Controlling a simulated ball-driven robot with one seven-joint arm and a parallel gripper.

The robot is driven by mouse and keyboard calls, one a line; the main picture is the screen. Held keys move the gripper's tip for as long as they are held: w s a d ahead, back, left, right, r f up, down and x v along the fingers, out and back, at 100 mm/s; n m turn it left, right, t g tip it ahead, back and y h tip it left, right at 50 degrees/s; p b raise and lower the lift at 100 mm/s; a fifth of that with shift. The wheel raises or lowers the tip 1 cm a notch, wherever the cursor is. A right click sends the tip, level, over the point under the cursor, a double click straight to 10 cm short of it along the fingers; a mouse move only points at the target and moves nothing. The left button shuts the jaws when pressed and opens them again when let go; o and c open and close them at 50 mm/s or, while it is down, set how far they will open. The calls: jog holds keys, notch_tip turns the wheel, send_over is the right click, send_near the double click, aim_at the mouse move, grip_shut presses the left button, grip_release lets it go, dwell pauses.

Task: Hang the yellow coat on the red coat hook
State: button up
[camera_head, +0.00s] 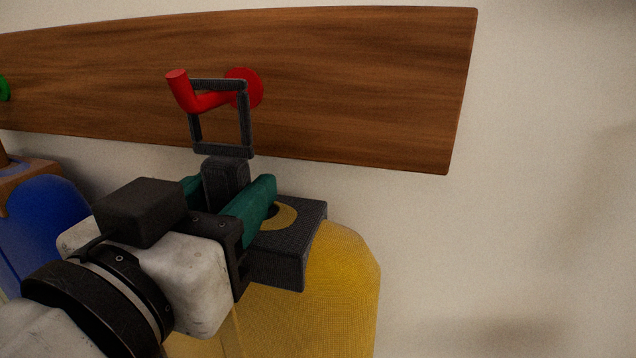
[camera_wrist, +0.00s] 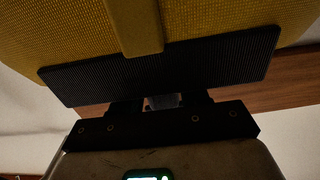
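The yellow coat (camera_head: 345,285) hangs below the wooden board, with a dark block (camera_head: 285,265) at its top and a dark square loop (camera_head: 247,125) above. The red coat hook (camera_head: 178,88) is a peg with an upturned tip on a round base. In the head view the loop appears around the peg, its top bar above the peg and behind the tip; contact cannot be told. My gripper (camera_head: 228,195), with teal fingers, is shut on the dark stem below the loop. The wrist view shows the coat (camera_wrist: 215,30) and dark block (camera_wrist: 200,70) close up, hiding the hook.
The wooden board (camera_head: 380,80) runs along the white wall. A green hook (camera_head: 4,88) is at the left edge. A blue coat (camera_head: 45,215) with a brown top hangs at lower left. The wall to the right is clear.

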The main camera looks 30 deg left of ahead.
dwell(0.4)
jog(key=o, duration=0.6)
jog(key=shift+c, duration=0.2)
dwell(0.6)
jog(key=v, duration=0.8)
dwell(0.8)
jog(key=shift+a, duration=0.1)
dwell(0.4)
